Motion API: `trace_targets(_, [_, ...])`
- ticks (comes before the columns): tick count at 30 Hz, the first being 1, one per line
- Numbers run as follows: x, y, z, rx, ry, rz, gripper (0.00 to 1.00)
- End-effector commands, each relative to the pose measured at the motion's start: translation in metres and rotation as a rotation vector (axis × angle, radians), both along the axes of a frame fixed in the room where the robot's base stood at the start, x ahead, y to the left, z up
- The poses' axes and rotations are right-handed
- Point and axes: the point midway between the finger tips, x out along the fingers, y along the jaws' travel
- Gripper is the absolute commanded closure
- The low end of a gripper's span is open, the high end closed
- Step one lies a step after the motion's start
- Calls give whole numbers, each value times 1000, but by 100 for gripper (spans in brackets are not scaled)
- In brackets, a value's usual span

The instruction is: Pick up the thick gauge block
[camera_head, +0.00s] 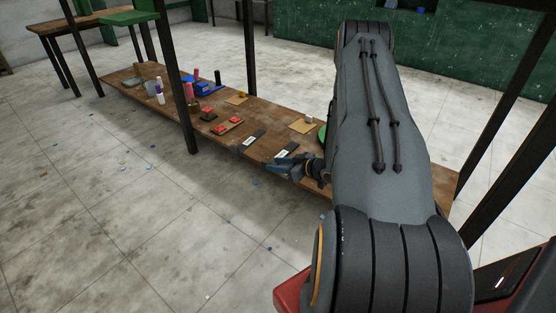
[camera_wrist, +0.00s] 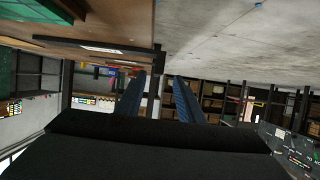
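Two flat dark pieces with white labels lie near the front edge of the low wooden shelf (camera_head: 262,120) in the head view: a left one (camera_head: 251,139) and a right one (camera_head: 288,149). I cannot tell which, if either, is the thick gauge block. My gripper (camera_head: 284,168) is at the front edge, close to the right piece. In the wrist view, my blue fingers (camera_wrist: 160,88) are apart with nothing between them. A long dark piece with a pale label (camera_wrist: 90,47) shows against the wood, above and left of the fingers.
Red pieces (camera_head: 228,125) lie left of the labelled pieces. Blue boxes (camera_head: 203,88) and small bottles (camera_head: 159,94) stand farther left. A tan square (camera_head: 302,125) lies behind the right labelled piece. A black post (camera_head: 176,75) rises at the front edge. The floor in front is mostly clear.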

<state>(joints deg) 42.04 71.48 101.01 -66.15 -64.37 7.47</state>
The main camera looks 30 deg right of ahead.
Motion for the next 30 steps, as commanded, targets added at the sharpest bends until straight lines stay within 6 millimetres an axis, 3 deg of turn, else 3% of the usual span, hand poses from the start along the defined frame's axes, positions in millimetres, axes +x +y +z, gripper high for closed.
trace_targets(18, [52, 17, -21, -2, 0, 1, 66])
trace_targets(26, [54, 18, -19, -1, 1, -2, 66])
trace_targets(30, [54, 18, -20, -1, 1, -2, 89])
